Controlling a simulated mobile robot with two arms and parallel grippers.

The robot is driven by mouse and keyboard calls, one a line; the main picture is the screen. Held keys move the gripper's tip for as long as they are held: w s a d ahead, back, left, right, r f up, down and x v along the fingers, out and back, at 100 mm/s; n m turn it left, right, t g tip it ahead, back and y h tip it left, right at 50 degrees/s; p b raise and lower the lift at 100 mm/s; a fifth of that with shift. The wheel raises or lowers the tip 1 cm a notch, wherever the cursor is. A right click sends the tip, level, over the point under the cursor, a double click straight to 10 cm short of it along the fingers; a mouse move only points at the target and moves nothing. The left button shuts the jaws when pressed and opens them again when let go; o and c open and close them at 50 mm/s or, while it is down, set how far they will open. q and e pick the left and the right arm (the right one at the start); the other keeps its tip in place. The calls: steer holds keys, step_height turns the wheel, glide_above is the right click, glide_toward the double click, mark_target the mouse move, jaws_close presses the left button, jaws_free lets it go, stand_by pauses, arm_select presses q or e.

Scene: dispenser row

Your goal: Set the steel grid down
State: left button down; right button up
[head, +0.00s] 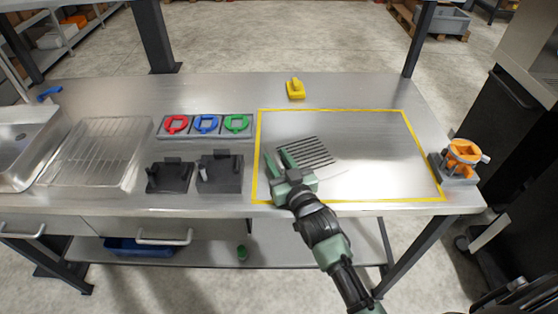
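The steel grid (312,152), a small panel of dark parallel bars, is inside the yellow-outlined area on the steel worktop, towards its left side. I cannot tell whether it lies flat on the worktop or sits slightly above it. My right gripper (279,160) is at the grid's left edge, its fingers pointing away from me. The two green fingers stand apart with a gap between them. The right finger overlaps the grid's left edge, and the grid extends to the right of it. My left gripper is not in view.
The yellow outline (350,110) encloses mostly bare worktop to the right. Left are red, blue and green rings (206,124) in a tray, two black fixtures (220,172), a wire rack (98,153) and a sink. A yellow block (295,88) stands behind; an orange clamp (463,154) stands right.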

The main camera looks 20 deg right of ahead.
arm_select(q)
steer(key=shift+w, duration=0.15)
arm_select(e)
steer(key=shift+s+r, duration=0.1)
steer(key=shift+r, duration=0.05)
